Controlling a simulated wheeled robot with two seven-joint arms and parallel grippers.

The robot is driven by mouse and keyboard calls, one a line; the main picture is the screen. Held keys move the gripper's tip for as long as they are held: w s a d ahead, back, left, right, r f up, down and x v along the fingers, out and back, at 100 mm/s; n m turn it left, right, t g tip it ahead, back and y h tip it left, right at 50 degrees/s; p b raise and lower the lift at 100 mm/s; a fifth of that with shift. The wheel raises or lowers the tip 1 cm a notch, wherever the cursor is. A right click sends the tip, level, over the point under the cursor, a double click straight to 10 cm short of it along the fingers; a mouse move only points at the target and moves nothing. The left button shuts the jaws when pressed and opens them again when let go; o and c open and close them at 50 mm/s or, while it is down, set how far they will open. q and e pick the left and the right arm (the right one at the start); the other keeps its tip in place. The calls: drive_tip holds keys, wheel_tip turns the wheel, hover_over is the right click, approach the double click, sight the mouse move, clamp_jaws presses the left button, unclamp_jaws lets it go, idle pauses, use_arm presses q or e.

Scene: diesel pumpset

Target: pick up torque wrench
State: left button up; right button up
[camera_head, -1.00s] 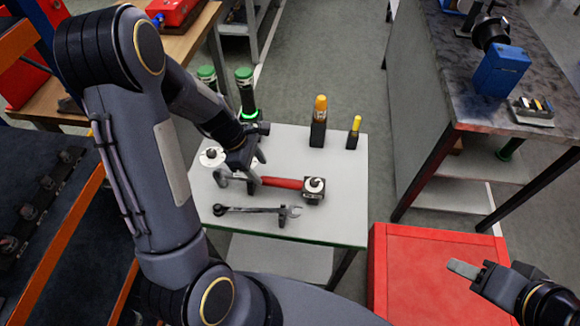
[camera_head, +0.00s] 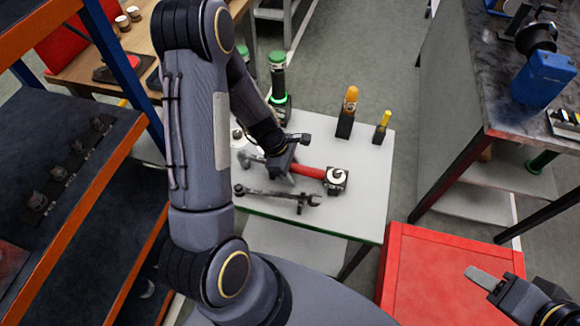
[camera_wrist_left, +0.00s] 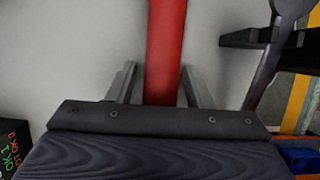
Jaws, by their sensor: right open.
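A tool with a red handle (camera_head: 308,172) lies across the white table, its grey head to the left; I take it as the torque wrench. It also shows in the left wrist view (camera_wrist_left: 166,45), running up the picture. My left gripper (camera_head: 284,166) is over the handle and hides part of it. In the wrist view its fingers (camera_wrist_left: 158,88) stand open, one on each side of the handle, with a visible gap at the left finger. A dark open-ended wrench (camera_head: 280,196) lies nearer the table's front edge. My right gripper (camera_head: 482,278) is open and empty at the right.
Orange (camera_head: 348,108) and yellow-handled (camera_head: 383,125) tools stand behind. A red cabinet (camera_head: 440,270) is at front right. A dark workbench (camera_head: 480,70) stands beyond.

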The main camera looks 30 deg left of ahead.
sight(294, 166)
use_arm(q)
clamp_jaws()
drive_tip(key=shift+r, duration=0.1)
drive_tip(key=shift+r, duration=0.55)
wheel_tip(294, 166, up, 3)
drive_tip(key=shift+s+d+f, duration=0.1)
drive_tip(key=shift+d+f, duration=0.05)
drive_tip(key=shift+f, duration=0.05)
drive_tip(key=s+d+r+p, duration=0.3)
drive_tip(key=s+d+r, duration=0.3)
drive_tip(key=s+r, duration=0.3)
drive_tip(key=shift+s, duration=1.7)
